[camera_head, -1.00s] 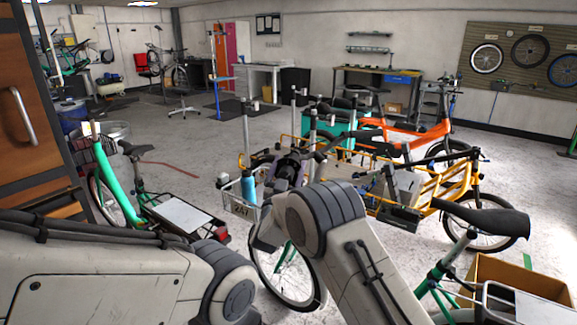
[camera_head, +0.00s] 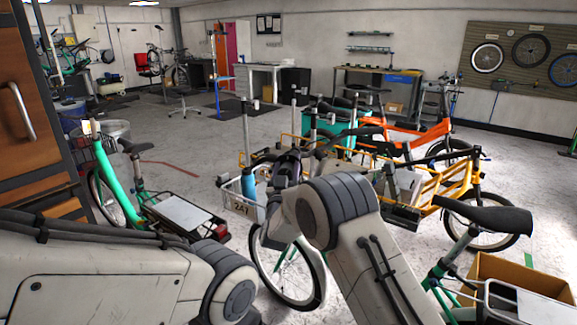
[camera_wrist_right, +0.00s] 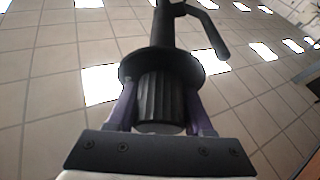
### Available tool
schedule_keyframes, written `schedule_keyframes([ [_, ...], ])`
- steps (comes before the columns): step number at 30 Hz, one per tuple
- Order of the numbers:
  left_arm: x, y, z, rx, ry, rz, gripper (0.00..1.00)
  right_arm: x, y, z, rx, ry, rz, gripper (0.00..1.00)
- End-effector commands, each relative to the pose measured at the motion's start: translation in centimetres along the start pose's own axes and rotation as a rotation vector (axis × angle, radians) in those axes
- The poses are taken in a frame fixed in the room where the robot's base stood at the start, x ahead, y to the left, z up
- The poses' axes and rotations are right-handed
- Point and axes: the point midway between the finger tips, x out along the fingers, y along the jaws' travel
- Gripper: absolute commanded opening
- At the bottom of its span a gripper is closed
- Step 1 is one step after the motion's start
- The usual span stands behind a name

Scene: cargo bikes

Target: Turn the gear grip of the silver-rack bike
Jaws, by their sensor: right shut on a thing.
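My right gripper (camera_head: 287,170) is at the handlebar of the middle bike, partly hidden by my own arm in the head view. In the right wrist view its two purple fingers (camera_wrist_right: 160,98) are shut on the sides of a black ribbed gear grip (camera_wrist_right: 160,100). A round black collar (camera_wrist_right: 160,66) sits beyond the grip, with a black lever (camera_wrist_right: 211,32) beyond that. The middle bike has a silver front rack (camera_head: 238,207) with a number plate, a front wheel (camera_head: 300,285) and a black saddle (camera_head: 485,215). My left gripper is out of view; only its arm shows.
A blue bottle (camera_head: 249,183) stands at the rack. A green bike (camera_head: 118,190) stands at left, and yellow (camera_head: 440,183) and orange (camera_head: 430,137) cargo bikes stand close behind at right. A cardboard box (camera_head: 515,275) is at lower right. Open floor lies at the back left.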

Motion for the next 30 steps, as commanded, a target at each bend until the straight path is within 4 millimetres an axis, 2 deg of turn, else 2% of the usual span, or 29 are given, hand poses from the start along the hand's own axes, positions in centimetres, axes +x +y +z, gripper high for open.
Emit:
schedule_keyframes([
  [15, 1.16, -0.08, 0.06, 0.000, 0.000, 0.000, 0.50, -0.09, -0.56, 0.13, -0.360, 0.000, -0.171, 0.00],
  [30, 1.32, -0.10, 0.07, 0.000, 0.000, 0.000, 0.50, -0.13, -0.80, 0.22, -0.480, -0.001, -0.228, 0.00],
])
